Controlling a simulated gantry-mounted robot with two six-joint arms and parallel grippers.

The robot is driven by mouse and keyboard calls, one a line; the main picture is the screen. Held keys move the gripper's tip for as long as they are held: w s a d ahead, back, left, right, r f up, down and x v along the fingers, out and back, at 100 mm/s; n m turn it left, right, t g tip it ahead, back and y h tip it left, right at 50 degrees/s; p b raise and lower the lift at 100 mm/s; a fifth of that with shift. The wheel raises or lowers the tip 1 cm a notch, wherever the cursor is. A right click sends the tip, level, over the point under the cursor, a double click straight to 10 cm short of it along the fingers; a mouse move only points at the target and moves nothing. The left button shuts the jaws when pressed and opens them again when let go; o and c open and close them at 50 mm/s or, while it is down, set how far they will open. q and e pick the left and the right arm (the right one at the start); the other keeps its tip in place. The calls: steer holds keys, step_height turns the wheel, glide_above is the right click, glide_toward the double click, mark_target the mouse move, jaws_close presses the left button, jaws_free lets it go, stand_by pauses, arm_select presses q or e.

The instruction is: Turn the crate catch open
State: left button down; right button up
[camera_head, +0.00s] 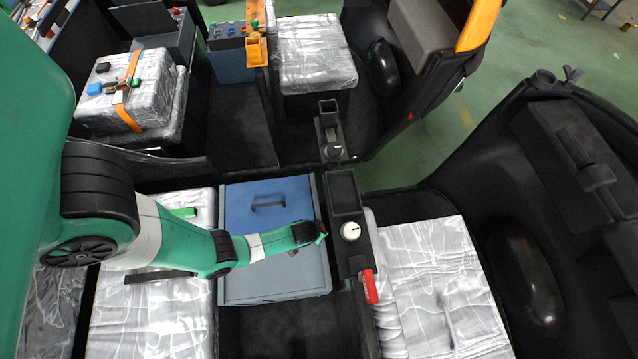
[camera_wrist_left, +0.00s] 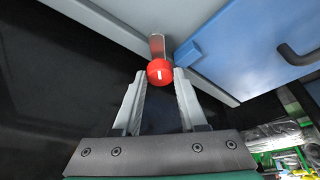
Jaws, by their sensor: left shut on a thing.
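The crate has a blue lid (camera_head: 290,194) with a dark handle and grey sides, and stands in the middle of the head view. In the left wrist view its blue lid (camera_wrist_left: 245,42) fills the upper right. The catch (camera_wrist_left: 159,71) is a red round knob with a white mark, on a grey metal lever at the crate's edge. My left gripper (camera_wrist_left: 159,80) is shut on the red knob, with one finger on each side. In the head view my left arm reaches across the lid to its right edge, and the gripper (camera_head: 320,232) hides the catch. My right gripper is not in view.
A black console with a white dial (camera_head: 350,231) and a red lever (camera_head: 370,287) stand close to the right of the crate. Silver-wrapped blocks (camera_head: 440,270) lie on both sides. A dark open space (camera_head: 270,332) lies in front of the crate.

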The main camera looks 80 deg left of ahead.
arm_select(q)
steer(key=shift+w+d+n+g+y+b, duration=0.1)
steer(key=shift+n+g+y+b, duration=0.25)
steer(key=shift+n, duration=0.8)
steer(key=shift+w+d+n+g+y+b, duration=0.1)
steer(key=shift+n+g+y+b, duration=0.25)
steer(key=shift+n, duration=0.8)
steer(key=shift+s, duration=0.1)
steer(key=c, duration=0.7)
jaws_free()
steer(key=shift+o, duration=1.3)
steer(key=shift+s+a, duration=0.1)
